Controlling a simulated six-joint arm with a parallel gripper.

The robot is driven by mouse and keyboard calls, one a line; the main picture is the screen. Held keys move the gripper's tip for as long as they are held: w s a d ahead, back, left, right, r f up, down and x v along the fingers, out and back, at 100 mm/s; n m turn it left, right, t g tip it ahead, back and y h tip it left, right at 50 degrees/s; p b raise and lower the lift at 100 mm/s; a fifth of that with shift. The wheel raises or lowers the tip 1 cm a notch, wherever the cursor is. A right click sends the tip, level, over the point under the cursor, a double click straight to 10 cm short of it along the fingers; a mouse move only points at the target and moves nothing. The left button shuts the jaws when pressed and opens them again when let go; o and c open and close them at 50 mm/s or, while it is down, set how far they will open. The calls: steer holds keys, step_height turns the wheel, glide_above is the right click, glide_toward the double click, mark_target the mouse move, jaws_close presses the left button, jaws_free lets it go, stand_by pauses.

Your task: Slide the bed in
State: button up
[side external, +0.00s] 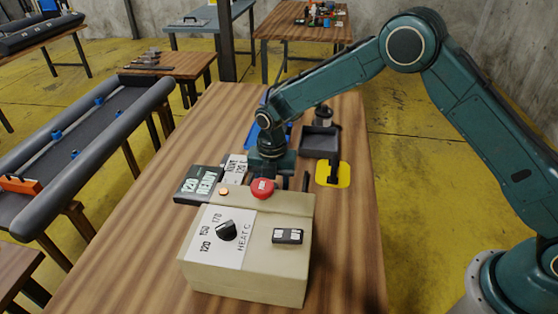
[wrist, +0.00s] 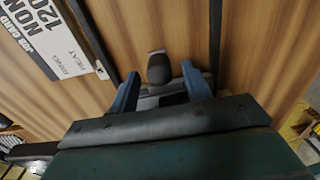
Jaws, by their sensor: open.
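My gripper (side external: 276,180) points down just behind the beige control box, which hides its fingertips in the side view. In the wrist view, my gripper (wrist: 160,70) has its two blue fingers apart. A dark rounded knob (wrist: 158,70) shows between them, and I cannot tell whether they touch it. Dark rails (wrist: 215,40) run along the wood on both sides. I cannot make out the bed clearly; the knob may belong to it. A dark tray-like part (side external: 320,141) stands behind my gripper, beside a blue part (side external: 252,137) partly hidden by my arm.
The control box (side external: 250,245) has a dial, rocker switch and red button (side external: 262,188). A display (side external: 199,183) reads "120 READY", beside a job card (side external: 235,168). A yellow pad (side external: 333,173) lies right. A grey boat (side external: 80,150) lies left.

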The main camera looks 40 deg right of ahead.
step_height(320, 180, up, 13)
stand_by(0.6)
steer(key=s+d+r+m+t, duration=0.3)
steer(key=s+d+r+m, duration=0.7)
steer(key=s+r+m, duration=0.5)
steer(key=s+d+m+t, duration=0.1)
steer(key=s+d+m, duration=0.2)
steer(key=s+m, duration=0.3)
steer(key=s+d+m+t, duration=0.1)
steer(key=s+d+m, duration=0.2)
steer(key=s, duration=0.9)
steer(key=m, duration=0.3)
steer(key=shift+s+d+t, duration=0.15)
steer(key=shift+s+t, duration=0.15)
steer(key=shift+s, duration=0.1)
